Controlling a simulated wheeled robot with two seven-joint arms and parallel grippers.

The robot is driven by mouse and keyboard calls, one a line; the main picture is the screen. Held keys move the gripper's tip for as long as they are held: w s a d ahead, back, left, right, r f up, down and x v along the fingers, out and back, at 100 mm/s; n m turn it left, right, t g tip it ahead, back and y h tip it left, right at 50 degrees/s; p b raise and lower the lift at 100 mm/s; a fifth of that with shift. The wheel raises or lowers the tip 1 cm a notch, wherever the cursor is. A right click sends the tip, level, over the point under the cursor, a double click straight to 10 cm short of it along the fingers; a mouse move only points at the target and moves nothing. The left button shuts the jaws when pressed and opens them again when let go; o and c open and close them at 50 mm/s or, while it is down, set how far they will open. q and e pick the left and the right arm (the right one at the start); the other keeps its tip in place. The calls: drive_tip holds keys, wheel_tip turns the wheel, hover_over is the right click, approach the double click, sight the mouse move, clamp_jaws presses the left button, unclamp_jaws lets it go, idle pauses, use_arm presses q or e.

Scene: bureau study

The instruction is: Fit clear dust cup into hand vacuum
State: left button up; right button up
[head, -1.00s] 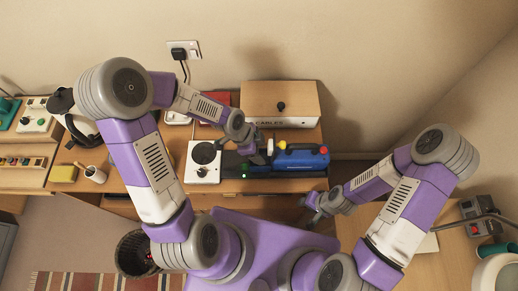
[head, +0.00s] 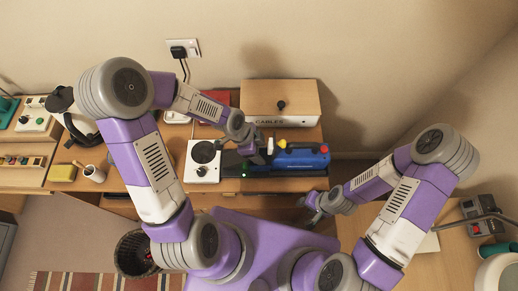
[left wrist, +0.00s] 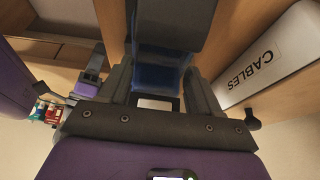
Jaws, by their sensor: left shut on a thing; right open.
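The hand vacuum (head: 303,156) is blue with a dark front part and lies on the desk, its length running left to right. My left gripper (head: 259,157) is at its left end. In the left wrist view its fingers (left wrist: 158,88) are closed on either side of a see-through, bluish piece, which I take to be the clear dust cup (left wrist: 157,72). The cup's edges and its exact fit against the vacuum are hard to make out. My right gripper (head: 313,209) is open and empty, in front of the desk's right front edge.
The cables box (head: 280,101) stands behind the vacuum. A white device with a round dark top (head: 203,160) is left of my left gripper. A white cup (head: 94,173) and a yellow block (head: 63,173) are further left. A wastebasket (head: 134,254) stands on the floor.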

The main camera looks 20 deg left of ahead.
use_arm(q)
drive_tip(key=shift+f+b, duration=0.3)
idle(0.4)
drive_tip(key=o, duration=1.1)
drive_tip(key=shift+o, duration=0.7)
drive_tip(key=shift+r, duration=0.15)
wheel_tip(320, 180, up, 7)
drive_tip(key=p, duration=0.6)
drive_tip(key=shift+r+p, duration=0.15)
drive_tip(key=shift+p, duration=0.15)
